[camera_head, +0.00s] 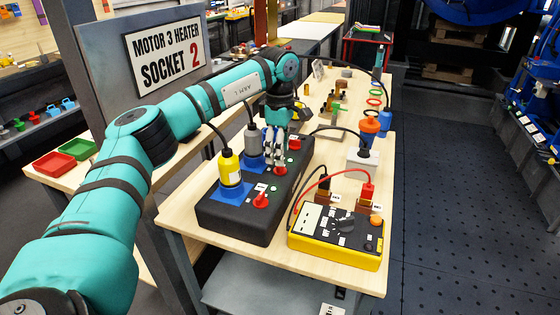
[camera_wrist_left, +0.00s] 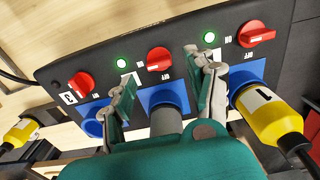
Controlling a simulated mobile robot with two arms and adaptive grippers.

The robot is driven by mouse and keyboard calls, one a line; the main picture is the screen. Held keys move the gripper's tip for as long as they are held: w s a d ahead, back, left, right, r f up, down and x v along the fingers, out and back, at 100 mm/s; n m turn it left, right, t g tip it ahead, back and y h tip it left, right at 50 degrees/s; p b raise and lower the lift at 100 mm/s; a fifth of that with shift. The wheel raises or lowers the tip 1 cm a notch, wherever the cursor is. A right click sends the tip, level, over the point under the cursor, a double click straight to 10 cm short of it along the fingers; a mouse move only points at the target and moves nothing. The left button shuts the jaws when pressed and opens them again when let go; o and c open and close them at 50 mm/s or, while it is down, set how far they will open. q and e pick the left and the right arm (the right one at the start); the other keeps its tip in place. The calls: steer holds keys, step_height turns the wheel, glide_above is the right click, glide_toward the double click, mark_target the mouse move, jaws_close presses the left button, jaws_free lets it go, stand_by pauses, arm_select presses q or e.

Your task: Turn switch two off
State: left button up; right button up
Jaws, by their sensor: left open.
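A black switch box (camera_head: 243,220) lies on the bench with a row of red rotary switches. In the wrist view these are a left switch (camera_wrist_left: 80,83), a middle switch (camera_wrist_left: 160,60) and a right switch (camera_wrist_left: 257,33). Green lights glow to the left of the middle and right ones; none shows lit by the left one. My left gripper (camera_head: 274,152) is over the box. Its open fingers (camera_wrist_left: 167,90) stand either side of the middle switch's column, with the grey plug (camera_wrist_left: 165,122) between them in the picture. It holds nothing. Contact cannot be told.
A yellow plug (camera_head: 229,170) stands in the nearest blue socket, beside my arm. A yellow meter (camera_head: 335,250) with red and black leads lies right of the box. A socket sign (camera_head: 165,55) stands behind my arm. Small parts crowd the bench's far end.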

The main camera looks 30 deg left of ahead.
arm_select(q)
step_height(320, 180, down, 3)
steer(key=shift+r, duration=0.15)
steer(key=shift+w+f, duration=0.1)
steer(key=shift+f, duration=0.45)
steer(key=c, duration=1.1)
steer(key=shift+c, duration=0.2)
arm_select(e)
steer(key=shift+s+d, duration=0.3)
steer(key=shift+s, duration=0.25)
